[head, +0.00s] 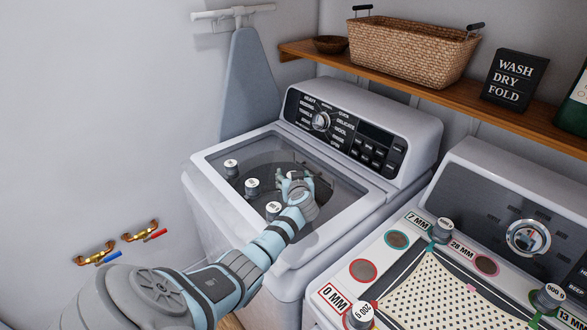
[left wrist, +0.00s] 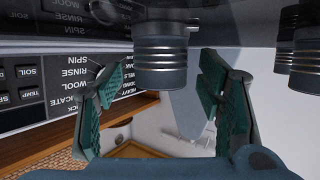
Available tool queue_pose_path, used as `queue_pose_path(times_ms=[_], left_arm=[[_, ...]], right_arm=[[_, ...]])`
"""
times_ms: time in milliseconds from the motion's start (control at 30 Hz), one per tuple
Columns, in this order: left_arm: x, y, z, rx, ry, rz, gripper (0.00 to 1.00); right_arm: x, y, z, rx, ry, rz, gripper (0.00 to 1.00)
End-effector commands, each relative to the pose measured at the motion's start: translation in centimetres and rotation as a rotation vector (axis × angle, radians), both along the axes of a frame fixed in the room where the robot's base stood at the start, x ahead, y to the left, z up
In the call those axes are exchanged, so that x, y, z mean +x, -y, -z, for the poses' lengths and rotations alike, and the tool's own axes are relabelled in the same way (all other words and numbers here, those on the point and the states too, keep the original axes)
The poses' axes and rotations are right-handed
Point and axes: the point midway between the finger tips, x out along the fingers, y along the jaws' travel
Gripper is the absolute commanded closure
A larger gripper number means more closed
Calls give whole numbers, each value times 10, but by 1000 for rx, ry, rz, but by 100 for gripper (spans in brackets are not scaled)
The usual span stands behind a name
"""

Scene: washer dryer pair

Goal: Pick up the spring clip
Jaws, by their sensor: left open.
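I cannot make out a spring clip for certain. Small teal pieces show beside the weight (head: 441,230) near the 7 MM label on the right machine, too small to tell. My left gripper (head: 294,177) is over the left machine's glass lid, its fingers apart. In the left wrist view a dark ribbed metal cylinder (left wrist: 160,62) stands between the open green-padded fingers, with visible gaps on both sides. My right gripper is not in view.
Several white-topped weights, one of them here (head: 252,186), stand on the left machine's lid (head: 217,156). A dotted cloth (head: 425,290) lies on the right machine among coloured discs and weights. A wooden shelf (head: 455,97) with a wicker basket (head: 410,48) runs behind.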

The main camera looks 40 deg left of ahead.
Motion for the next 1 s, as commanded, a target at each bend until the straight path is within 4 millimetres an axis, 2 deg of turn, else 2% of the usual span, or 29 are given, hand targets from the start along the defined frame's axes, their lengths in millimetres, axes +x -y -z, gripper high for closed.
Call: queue_pose_path(times_ms=[233, 600, 867, 1000], left_arm=[[3, -4, 4, 0, -1, 0, 39], [3, -4, 3, 0, -1, 1, 95], [3, -4, 1, 0, 0, 1, 95], [3, -4, -13, 2, 1, 0, 95]], right_arm=[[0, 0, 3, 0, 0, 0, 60], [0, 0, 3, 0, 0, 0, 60], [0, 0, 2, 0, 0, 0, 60], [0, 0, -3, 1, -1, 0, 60]])
